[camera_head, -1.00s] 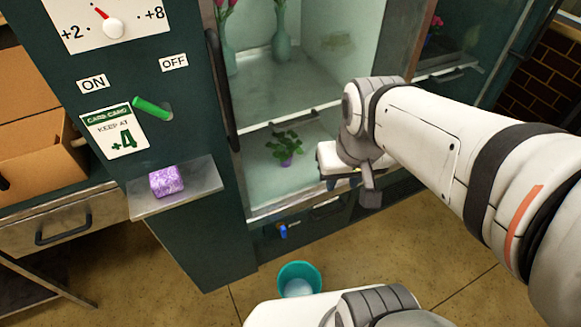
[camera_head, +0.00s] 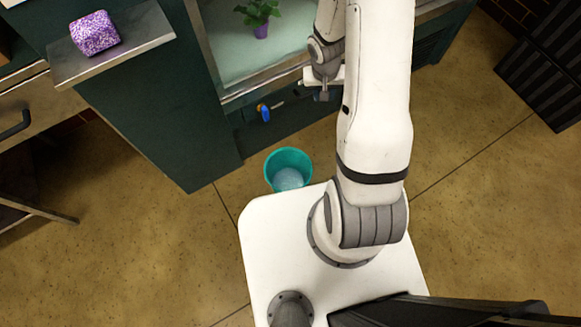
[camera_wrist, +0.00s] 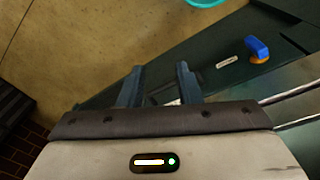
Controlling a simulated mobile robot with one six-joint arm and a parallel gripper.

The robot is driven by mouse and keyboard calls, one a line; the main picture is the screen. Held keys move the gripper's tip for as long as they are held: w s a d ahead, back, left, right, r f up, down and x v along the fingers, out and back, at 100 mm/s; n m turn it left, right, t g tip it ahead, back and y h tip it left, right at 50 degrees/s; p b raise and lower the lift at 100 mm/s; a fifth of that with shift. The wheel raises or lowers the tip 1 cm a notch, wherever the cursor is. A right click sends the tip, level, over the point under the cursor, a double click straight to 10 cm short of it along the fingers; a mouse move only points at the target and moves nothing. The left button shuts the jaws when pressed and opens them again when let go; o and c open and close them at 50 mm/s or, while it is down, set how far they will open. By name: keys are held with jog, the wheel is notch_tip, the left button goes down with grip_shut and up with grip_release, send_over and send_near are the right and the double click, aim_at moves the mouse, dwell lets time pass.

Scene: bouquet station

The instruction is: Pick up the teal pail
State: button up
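The teal pail (camera_head: 289,170) stands on the floor in front of the green cabinet, close to the front edge of my white base. Its inside looks pale blue, maybe water. In the wrist view only part of the pail's rim (camera_wrist: 205,3) shows at the top edge. My gripper (camera_wrist: 160,82) has its two dark fingers apart with nothing between them. In the head view my gripper end (camera_head: 322,88) is by the cabinet front, above and to the right of the pail; its fingers are hard to make out there.
A blue-handled valve (camera_head: 264,112) sits on the cabinet's lower front; it also shows in the wrist view (camera_wrist: 257,48). A potted plant (camera_head: 260,18) stands in the cabinet. A purple block (camera_head: 95,33) rests on a metal shelf (camera_head: 140,32). A black crate (camera_head: 548,65) stands right.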

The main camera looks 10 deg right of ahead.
jog(key=y+b, duration=0.1)
jog(key=b, duration=0.4)
send_over(310, 171)
jog(key=w+d, duration=0.4)
jog(key=w, duration=0.1)
notch_tip(310, 171, down, 20)
jog(key=s+a+f+b, duration=0.1)
jog(key=f, duration=0.4)
jog(key=s+a+f+m+g+y+b, duration=0.1)
jog(key=s+f+b, duration=0.1)
jog(key=f, duration=0.3)
jog(key=s+a+f+y+b, duration=0.1)
jog(key=s+f, duration=0.1)
jog(key=f, duration=0.3)
jog(key=shift+a+f+m+b, duration=0.1)
jog(key=shift+a+m+b, duration=0.1)
jog(key=shift+m+b, duration=0.1)
jog(key=f+b, duration=0.1)
jog(key=f, duration=0.2)
jog(key=a+f+b, duration=0.1)
jog(key=f+b, duration=0.1)
jog(key=shift+f, duration=0.4)
jog(key=shift+r, duration=0.1)
grip_shut()
